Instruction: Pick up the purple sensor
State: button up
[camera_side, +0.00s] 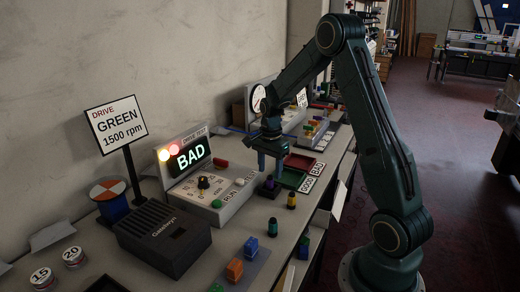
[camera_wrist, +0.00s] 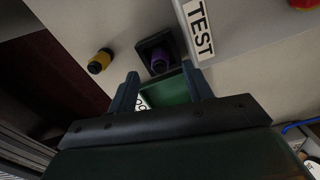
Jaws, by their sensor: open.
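The purple sensor (camera_side: 270,183) stands in a small dark square holder (camera_side: 264,193) on the table, in front of the drive test box. In the wrist view the purple sensor (camera_wrist: 161,63) shows in its dark holder (camera_wrist: 147,45), just beyond my fingertips and between their lines. My gripper (camera_side: 270,163) points down just above the sensor in the side view. In the wrist view my gripper (camera_wrist: 160,76) has its two fingers apart with nothing held between them. I cannot tell the exact gap to the sensor.
The drive test box (camera_side: 208,180) reads BAD, close left of my gripper. A green tray (camera_side: 291,178) and red tray (camera_side: 304,164) lie to the right. A yellow-and-black sensor (camera_side: 291,200) stands nearby, also in the wrist view (camera_wrist: 100,61).

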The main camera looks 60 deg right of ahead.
aim_at(270, 177)
jog(key=shift+f, duration=1.9)
grip_shut()
